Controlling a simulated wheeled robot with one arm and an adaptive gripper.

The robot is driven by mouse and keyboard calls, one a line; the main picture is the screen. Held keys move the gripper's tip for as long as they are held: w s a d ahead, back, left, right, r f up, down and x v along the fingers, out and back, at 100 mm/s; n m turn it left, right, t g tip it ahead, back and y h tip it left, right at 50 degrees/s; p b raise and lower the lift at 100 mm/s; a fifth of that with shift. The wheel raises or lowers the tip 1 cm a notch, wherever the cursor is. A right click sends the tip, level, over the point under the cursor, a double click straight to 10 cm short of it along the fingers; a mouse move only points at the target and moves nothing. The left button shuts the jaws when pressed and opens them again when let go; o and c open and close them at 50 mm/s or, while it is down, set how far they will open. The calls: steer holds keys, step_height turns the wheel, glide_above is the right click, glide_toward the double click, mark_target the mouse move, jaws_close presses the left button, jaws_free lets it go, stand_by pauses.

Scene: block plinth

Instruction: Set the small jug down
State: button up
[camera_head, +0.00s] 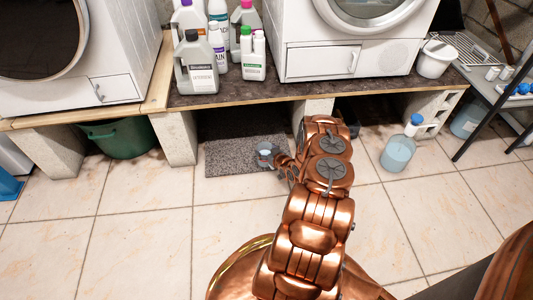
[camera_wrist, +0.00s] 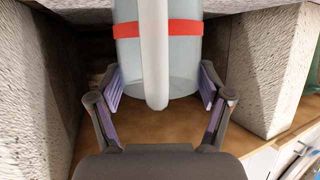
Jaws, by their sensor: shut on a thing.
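The small jug (camera_wrist: 186,62) is pale and translucent, with a red band and a white handle facing the wrist camera. My gripper (camera_wrist: 160,86) is shut on it, one finger pad on each side of its body. The wrist picture seems upside down, and its top edge cuts off part of the jug. In the head view, the jug (camera_head: 264,150) shows small and partly hidden beside my gripper (camera_head: 271,156). It is over the grey mat (camera_head: 232,160) under the worktop. Whether it touches the mat cannot be told.
Block legs (camera_head: 175,138) hold up the worktop (camera_head: 240,96) above the mat. A green tub (camera_head: 125,139) is at the left. A jug of blue liquid (camera_head: 398,152) stands on the tiles at the right. Several bottles (camera_head: 196,66) stand on the worktop between white machines. The front tiles are clear.

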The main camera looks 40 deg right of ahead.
steer(key=shift+f, duration=0.3)
steer(key=o, duration=1.7)
steer(key=shift+o, duration=0.2)
